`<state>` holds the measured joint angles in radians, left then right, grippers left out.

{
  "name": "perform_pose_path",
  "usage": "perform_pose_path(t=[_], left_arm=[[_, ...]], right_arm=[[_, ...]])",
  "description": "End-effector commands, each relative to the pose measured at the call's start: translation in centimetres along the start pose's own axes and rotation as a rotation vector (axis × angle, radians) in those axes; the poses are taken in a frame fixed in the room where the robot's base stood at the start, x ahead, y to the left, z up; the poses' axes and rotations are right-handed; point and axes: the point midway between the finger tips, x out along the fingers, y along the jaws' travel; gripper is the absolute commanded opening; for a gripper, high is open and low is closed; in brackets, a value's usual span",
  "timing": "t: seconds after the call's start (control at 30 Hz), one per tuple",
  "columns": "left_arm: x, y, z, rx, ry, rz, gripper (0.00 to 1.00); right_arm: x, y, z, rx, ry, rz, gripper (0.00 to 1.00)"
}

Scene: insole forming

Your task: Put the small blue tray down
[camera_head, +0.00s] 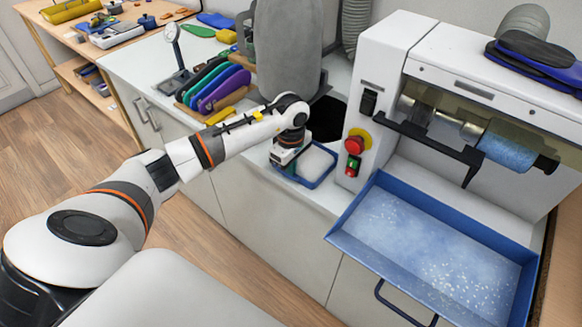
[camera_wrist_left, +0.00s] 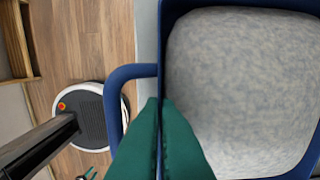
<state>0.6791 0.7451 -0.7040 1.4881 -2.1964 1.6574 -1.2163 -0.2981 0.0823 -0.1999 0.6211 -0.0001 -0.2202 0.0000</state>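The small blue tray (camera_head: 318,183) is at the front edge of the white counter, left of the machine. It looks level; I cannot tell whether it touches the counter. My left gripper (camera_head: 284,158) is at the tray's left side. In the left wrist view its green fingers (camera_wrist_left: 163,125) are closed on the tray's wall, beside the blue loop handle (camera_wrist_left: 116,95). A pale speckled grey fill or lining (camera_wrist_left: 245,80) covers the tray's inside. Small green tips (camera_wrist_left: 88,174) at the bottom of the wrist view may be my right gripper; their state is unclear.
A white machine (camera_head: 385,60) with a red button (camera_head: 355,143) stands to the right. Its large blue tray (camera_head: 440,245), dusted white, juts out in front. A grey cylinder (camera_head: 288,50) rises behind the small tray. Coloured insoles (camera_head: 215,85) stand in a rack at left.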

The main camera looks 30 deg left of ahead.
Motion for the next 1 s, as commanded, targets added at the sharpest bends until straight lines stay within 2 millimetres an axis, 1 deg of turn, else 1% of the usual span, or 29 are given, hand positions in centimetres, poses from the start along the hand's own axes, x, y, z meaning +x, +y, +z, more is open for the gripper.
perform_pose_path(t=[0.03, 0.1, 0.13, 0.4, 0.5, 0.53, 0.67, 0.9, 1.0], left_arm=[[0.0, 0.0, 0.0, 0.0, 0.0, 0.0, 0.09], [0.0, 0.0, 0.0, 0.0, 0.0, 0.0, 0.2], [0.0, 0.0, 0.0, 0.0, 0.0, 0.0, 0.24], [-0.1, 0.0, 0.0, 0.0, 0.0, 0.0, 0.24], [-0.6, 0.0, 0.0, 0.0, 0.001, -0.001, 0.24], [-0.7, -0.1, 0.0, 0.0, 0.0, -0.003, 0.24], [-2.8, -0.1, 0.1, 0.002, -0.002, -0.005, 0.24], [-8.1, -0.1, 0.1, 0.001, -0.001, -0.006, 0.24], [-9.9, -0.1, 0.0, 0.0, -0.001, -0.005, 0.24]], right_arm=[[0.0, 0.0, 0.0, 0.0, 0.0, 0.0, 0.36], [0.0, 0.0, 0.0, 0.001, 0.0, 0.0, 0.36], [0.0, 0.0, 0.0, 0.001, 0.0, 0.0, 0.36], [-0.1, 0.0, -0.1, 0.001, 0.001, 0.0, 0.36], [-0.5, 0.0, -0.1, 0.001, 0.001, 0.0, 0.36], [-0.1, 0.1, -0.1, 0.001, 0.002, 0.001, 0.36], [0.7, 0.2, -0.2, 0.002, 0.002, 0.002, 0.36], [2.0, 0.5, -0.3, 0.003, 0.002, 0.005, 0.36], [2.3, 0.5, -0.4, 0.002, 0.002, 0.005, 0.36]])
